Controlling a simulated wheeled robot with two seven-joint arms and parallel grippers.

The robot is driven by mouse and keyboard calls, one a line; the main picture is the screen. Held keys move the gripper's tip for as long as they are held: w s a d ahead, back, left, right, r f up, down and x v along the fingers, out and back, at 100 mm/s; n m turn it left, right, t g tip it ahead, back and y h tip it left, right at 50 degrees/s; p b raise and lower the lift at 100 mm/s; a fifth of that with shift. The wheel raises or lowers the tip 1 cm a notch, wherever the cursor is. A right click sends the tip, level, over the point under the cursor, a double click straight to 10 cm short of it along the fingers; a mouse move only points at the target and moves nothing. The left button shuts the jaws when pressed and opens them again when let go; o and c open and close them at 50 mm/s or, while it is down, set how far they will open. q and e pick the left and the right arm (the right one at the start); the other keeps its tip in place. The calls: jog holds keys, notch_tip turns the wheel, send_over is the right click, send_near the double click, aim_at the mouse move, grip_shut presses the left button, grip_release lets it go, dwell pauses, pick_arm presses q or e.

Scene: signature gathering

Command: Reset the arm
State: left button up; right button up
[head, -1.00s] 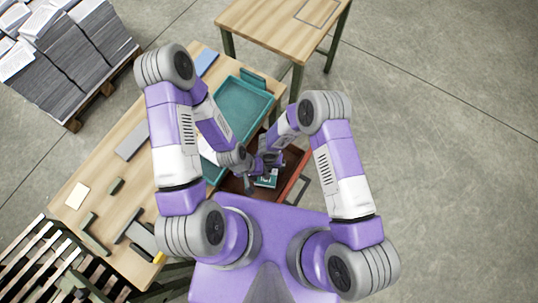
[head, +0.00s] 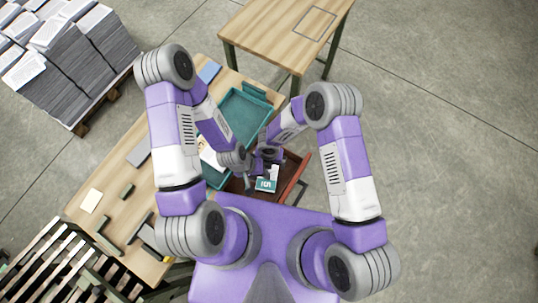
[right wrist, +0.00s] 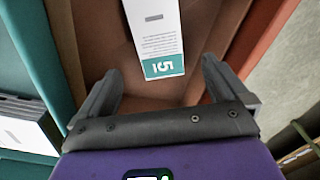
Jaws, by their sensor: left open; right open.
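A white card or booklet with a teal numbered end (head: 266,185) lies in the red-brown open bin (head: 297,178) on the near right side of the table. It also shows in the right wrist view (right wrist: 160,38), between and beyond the fingertips of my right gripper (right wrist: 157,78). My right gripper is open and empty, with its fingers apart from the card. In the head view my right gripper is partly hidden over the bin. My left gripper (head: 247,183) is open over the left part of the bin, beside the teal-ended card. I see nothing held in it.
A teal tray (head: 246,112) lies on the wooden work table (head: 112,183), left of the bin. A white sheet, a blue block and dark holders lie on the table. A second wooden table (head: 275,35) stands behind. Paper stacks on a pallet (head: 85,60) stand far left. The right floor is clear.

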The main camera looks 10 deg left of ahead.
dwell(0.5)
jog(key=s+d+r+n+y, duration=0.1)
jog(key=d+n, duration=0.4)
jog(key=n, duration=0.6)
jog(key=s+d+r+n+y+b, duration=0.1)
jog(key=s+d+n, duration=0.2)
jog(key=d+n, duration=0.3)
jog(key=s+d+r+n+y, duration=0.1)
jog(key=d+n, duration=0.5)
jog(key=n, duration=0.9)
jog(key=shift+s+d+r+n+t+y, duration=0.25)
jog(key=shift+s+y, duration=0.35)
jog(key=shift+s, duration=0.5)
